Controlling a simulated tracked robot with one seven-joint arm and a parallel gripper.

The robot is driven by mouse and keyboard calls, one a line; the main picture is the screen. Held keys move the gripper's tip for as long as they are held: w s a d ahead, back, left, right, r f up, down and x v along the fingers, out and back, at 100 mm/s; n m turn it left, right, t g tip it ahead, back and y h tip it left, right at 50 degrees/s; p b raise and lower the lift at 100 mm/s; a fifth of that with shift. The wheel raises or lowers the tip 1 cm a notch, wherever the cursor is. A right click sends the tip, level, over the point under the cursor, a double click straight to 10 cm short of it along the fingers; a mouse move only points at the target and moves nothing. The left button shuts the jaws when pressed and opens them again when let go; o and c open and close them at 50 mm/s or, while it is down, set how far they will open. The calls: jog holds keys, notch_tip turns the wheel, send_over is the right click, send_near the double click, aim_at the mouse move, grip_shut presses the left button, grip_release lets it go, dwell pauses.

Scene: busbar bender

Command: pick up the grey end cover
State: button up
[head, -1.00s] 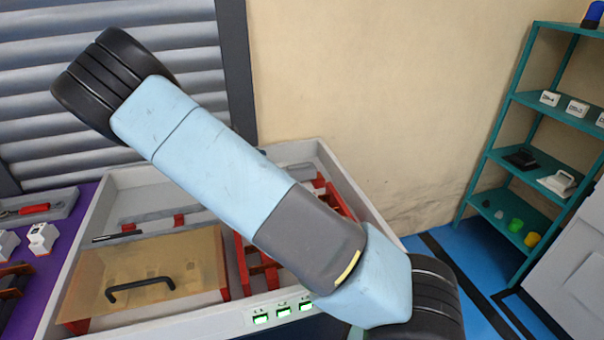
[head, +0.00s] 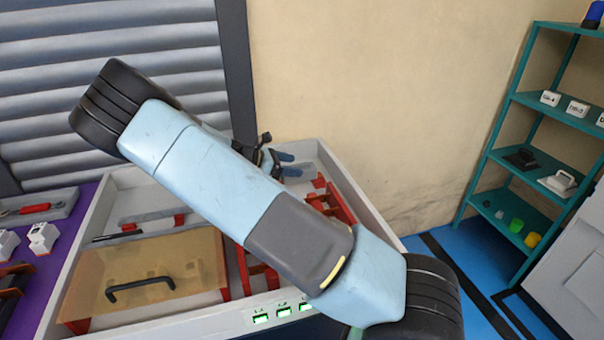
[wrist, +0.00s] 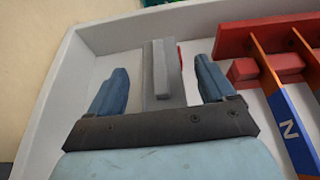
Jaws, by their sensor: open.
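The grey end cover (wrist: 160,72) shows in the wrist view as a flat grey piece with a raised lighter bar along it. It lies in the back corner of the white tray. My gripper (wrist: 161,73) is open, with one blue finger on each side of the piece and visible gaps to both. I cannot tell how far above it the fingertips are. In the head view my gripper (head: 291,165) is partly behind my arm, over the tray's back right part, and the cover is not visible there.
The white tray wall (wrist: 80,55) runs close to the left finger. Red supports (wrist: 262,35) and a blue-orange bar marked N (wrist: 290,125) stand to the right. In the head view, a translucent cover with a black handle (head: 140,288) fills the front left.

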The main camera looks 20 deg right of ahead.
aim_at(297, 165)
jog(key=shift+x, duration=1.6)
jog(key=c, duration=1.1)
jog(key=shift+r, duration=0.15)
